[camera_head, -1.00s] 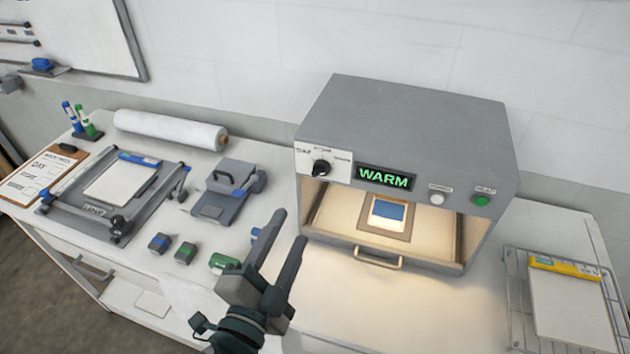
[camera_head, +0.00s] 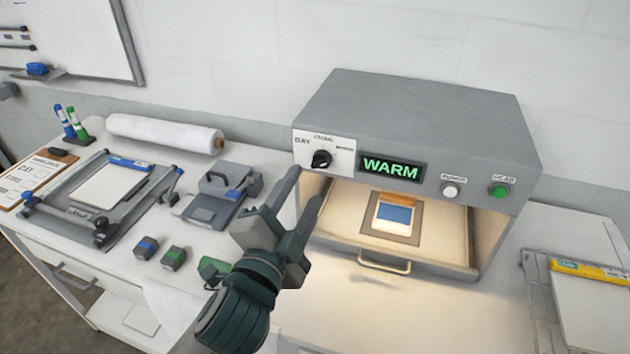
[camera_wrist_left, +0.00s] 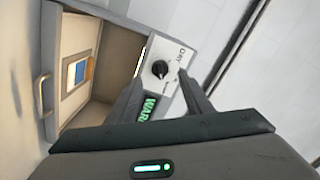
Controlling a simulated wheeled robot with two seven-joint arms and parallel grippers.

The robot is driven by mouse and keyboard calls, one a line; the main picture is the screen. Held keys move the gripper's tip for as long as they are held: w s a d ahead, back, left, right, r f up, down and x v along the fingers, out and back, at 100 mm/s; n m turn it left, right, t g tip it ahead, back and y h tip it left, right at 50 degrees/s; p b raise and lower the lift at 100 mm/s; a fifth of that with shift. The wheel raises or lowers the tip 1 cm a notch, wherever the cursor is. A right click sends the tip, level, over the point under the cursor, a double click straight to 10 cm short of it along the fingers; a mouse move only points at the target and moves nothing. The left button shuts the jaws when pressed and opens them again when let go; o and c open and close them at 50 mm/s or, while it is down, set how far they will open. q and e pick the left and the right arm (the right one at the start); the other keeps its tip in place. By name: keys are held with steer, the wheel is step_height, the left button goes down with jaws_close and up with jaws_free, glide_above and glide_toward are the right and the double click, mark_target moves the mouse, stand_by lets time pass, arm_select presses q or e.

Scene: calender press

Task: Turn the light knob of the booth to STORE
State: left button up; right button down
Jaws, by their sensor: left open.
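The grey booth (camera_head: 430,120) stands on the table with its front open and a lit inside. The display (camera_head: 391,169) reads WARM in green. My left gripper (camera_head: 307,185) is open and empty, just below and left of the knob in the head view. In the left wrist view the knob (camera_wrist_left: 160,69) shows beyond and between the two fingers, apart from them. My right gripper is not in view.
A white button (camera_head: 451,191) and a green button (camera_head: 498,191) sit on the booth's right front. A drawer handle (camera_head: 384,262) juts out below. Left on the table are a white roll (camera_head: 165,133), a grey press frame (camera_head: 100,200) and small blocks (camera_head: 146,247).

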mark_target(317, 166)
arm_select(q)
steer(key=shift+b+x, duration=1.2)
steer(key=shift+x, duration=2.35)
steer(key=shift+d, duration=0.1)
steer(key=c, duration=1)
